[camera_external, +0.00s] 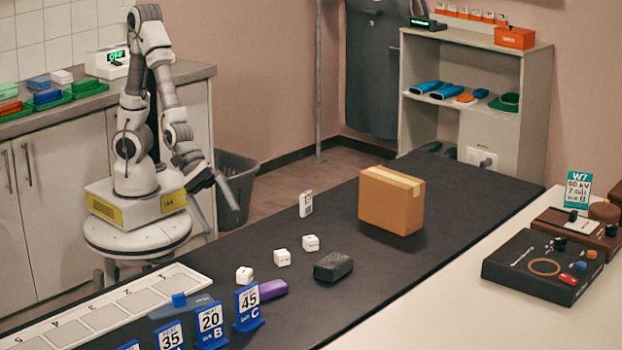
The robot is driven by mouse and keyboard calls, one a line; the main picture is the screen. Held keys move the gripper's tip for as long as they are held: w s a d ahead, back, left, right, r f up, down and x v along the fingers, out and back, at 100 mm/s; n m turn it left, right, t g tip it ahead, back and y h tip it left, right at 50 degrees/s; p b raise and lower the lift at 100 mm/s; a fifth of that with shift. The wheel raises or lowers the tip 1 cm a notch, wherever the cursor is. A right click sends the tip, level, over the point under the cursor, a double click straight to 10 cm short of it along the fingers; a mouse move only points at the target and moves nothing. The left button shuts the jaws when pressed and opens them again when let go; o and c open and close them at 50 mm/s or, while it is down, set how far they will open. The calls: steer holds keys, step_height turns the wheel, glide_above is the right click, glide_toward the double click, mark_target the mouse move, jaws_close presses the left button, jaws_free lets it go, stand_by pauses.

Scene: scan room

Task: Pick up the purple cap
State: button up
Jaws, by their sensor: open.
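A low, elongated purple piece (272,288), the only purple thing I can make out, lies on the dark table top just behind the blue stand marked 45. I cannot tell for sure that it is a cap. The stand hides part of its left end. My gripper (223,219) is open and empty, with its two fingers spread and pointing downward, near the table's far left edge. It is well above and behind the purple piece in the picture, and apart from it.
Several white blocks (282,257) and a dark grey block (333,266) lie near the purple piece. Blue number stands (248,307) stand in front of it. A cardboard box (391,204) sits farther right. A pale slotted strip (110,313) runs along the left.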

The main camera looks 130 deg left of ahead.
steer(key=w+n, duration=0.1)
steer(key=n, duration=0.1)
steer(key=w+f+n+t+b, duration=0.1)
steer(key=n, duration=0.2)
steer(key=w+d+f+n, duration=0.1)
steer(key=n, duration=0.1)
steer(key=shift+d+f+n+t+h+b, duration=0.1)
steer(key=shift+n+t+h+b, duration=0.2)
steer(key=shift+t+h, duration=0.1)
steer(key=n, duration=0.1)
steer(key=w+n+t, duration=0.1)
steer(key=n, duration=0.1)
steer(key=shift+w+d+r+b, duration=0.1)
steer(key=shift+r+b, duration=0.1)
steer(key=shift+b, duration=0.1)
steer(key=b, duration=0.3)
glide_toward(269, 284)
steer(key=shift+w+d+f, duration=0.15)
steer(key=shift+w+f, duration=0.35)
steer(key=shift+f, duration=0.05)
steer(key=shift+b+x, duration=0.85)
steer(key=shift+x, duration=2.6)
steer(key=shift+r, duration=0.15)
steer(key=c, duration=1)
steer(key=shift+c, duration=0.2)
steer(key=shift+r, duration=0.15)
